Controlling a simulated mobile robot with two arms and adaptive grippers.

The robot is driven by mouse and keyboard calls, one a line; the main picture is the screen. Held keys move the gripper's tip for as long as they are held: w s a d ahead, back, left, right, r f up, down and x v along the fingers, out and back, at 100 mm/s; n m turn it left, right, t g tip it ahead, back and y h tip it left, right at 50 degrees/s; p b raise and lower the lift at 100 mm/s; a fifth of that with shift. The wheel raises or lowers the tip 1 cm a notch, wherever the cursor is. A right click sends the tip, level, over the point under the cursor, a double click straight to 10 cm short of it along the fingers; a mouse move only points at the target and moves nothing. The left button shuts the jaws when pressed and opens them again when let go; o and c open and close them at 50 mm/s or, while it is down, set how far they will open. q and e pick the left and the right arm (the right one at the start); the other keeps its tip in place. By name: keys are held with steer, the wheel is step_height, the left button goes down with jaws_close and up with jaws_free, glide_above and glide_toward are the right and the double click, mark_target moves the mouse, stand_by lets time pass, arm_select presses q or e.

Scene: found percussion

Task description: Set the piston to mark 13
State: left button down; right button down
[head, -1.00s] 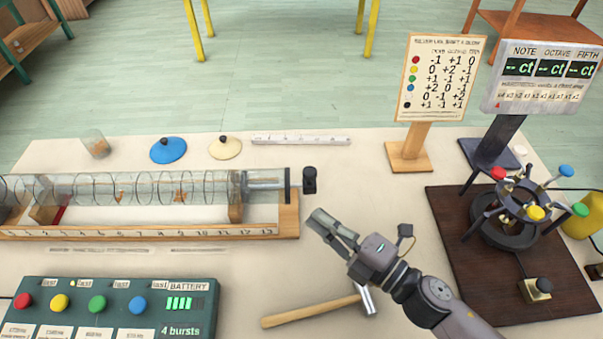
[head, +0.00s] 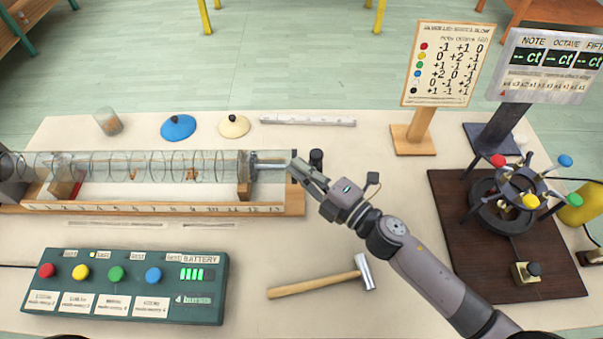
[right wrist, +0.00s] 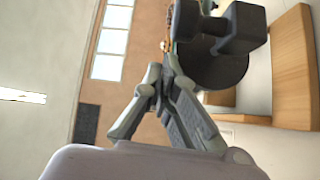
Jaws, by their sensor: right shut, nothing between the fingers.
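The clear ringed tube (head: 150,166) lies on a wooden stand with a numbered scale (head: 150,208) along its front edge, the 13 near its right end. The piston's pale rod (head: 268,162) comes out of the tube's right end towards a dark handle with a knob (head: 316,158). I cannot tell which mark the piston stands at. My right gripper (head: 297,168) is shut and empty, its tips at the handle's dark plate and partly covering it. In the right wrist view, the fingers are together beside the dark disc (right wrist: 215,68); contact is unclear. My left gripper is not in view.
A green button box (head: 125,285) and a hammer (head: 315,285) lie in front of the stand. Blue (head: 178,127) and cream (head: 234,125) lids and a white ruler (head: 308,120) lie behind it. A sign (head: 440,65) and a dark board (head: 500,270) stand right.

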steer(key=shift+w+d+f, duration=0.1)
steer(key=shift+w+d, duration=0.2)
steer(key=shift+d, duration=0.5)
steer(key=d, duration=0.5)
steer(key=shift+d+b, duration=0.3)
steer(key=shift+b, duration=0.1)
